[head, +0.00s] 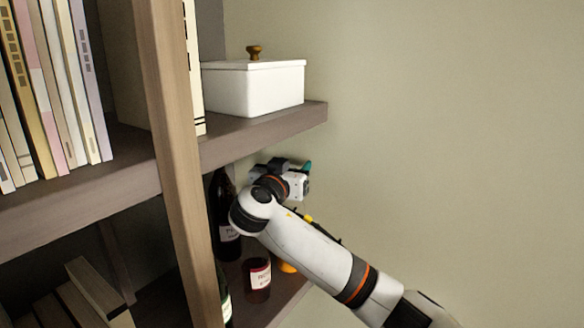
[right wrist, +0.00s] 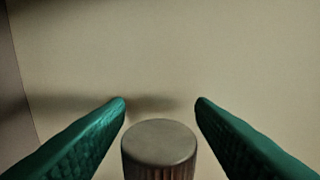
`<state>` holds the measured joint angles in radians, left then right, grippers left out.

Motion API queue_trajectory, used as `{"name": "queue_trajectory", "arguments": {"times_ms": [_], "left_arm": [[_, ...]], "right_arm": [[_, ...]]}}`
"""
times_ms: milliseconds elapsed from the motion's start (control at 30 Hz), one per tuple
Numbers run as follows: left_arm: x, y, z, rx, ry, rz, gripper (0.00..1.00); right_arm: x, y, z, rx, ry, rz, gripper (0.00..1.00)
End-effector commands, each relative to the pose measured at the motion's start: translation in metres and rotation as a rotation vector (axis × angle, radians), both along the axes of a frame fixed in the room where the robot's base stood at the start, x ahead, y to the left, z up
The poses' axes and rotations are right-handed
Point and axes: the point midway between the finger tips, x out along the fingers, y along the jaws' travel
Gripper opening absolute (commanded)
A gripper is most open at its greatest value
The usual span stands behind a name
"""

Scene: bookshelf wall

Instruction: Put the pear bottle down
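My right gripper (head: 307,168) is beyond my forearm in the head view, below the shelf's upper board, with a teal finger showing. In the right wrist view my right gripper (right wrist: 161,103) has its two teal fingers spread apart. A round grey-brown cap with a ribbed side (right wrist: 159,145) stands between them, with a gap showing on each side. What is under this cap is out of frame, so I cannot tell if it is the pear bottle. In the head view a tall dark bottle (head: 229,246) and a short reddish bottle (head: 257,280) stand on the lower shelf; their labels are not readable. My left gripper is not in view.
A white lidded box (head: 262,88) stands on the upper shelf board (head: 310,113) above my gripper. A wooden upright (head: 180,150) is at the left, with books beyond it. A green bottle (head: 224,302) and an orange object (head: 287,267) are partly hidden. Bare wall is at the right.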

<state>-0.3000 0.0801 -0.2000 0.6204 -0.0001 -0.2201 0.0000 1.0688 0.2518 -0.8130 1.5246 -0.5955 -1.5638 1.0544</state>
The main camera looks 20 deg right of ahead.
Motion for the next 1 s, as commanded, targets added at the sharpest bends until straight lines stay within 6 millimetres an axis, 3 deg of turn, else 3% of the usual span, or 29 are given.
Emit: {"name": "queue_trajectory", "arguments": {"times_ms": [333, 467, 700, 1000], "left_arm": [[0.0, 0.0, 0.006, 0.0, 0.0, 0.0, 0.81], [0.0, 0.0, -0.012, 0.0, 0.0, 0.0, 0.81], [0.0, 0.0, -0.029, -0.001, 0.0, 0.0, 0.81], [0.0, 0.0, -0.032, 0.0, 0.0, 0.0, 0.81]], "right_arm": [[0.0, 0.0, 0.006, 0.0, 0.0, -0.001, 0.49], [-0.017, 0.014, -0.003, 0.004, 0.0, 0.005, 0.49], [-0.049, 0.038, -0.001, 0.003, -0.001, 0.003, 0.49], [-0.06, 0.045, 0.003, 0.001, 0.001, -0.001, 0.49]]}}
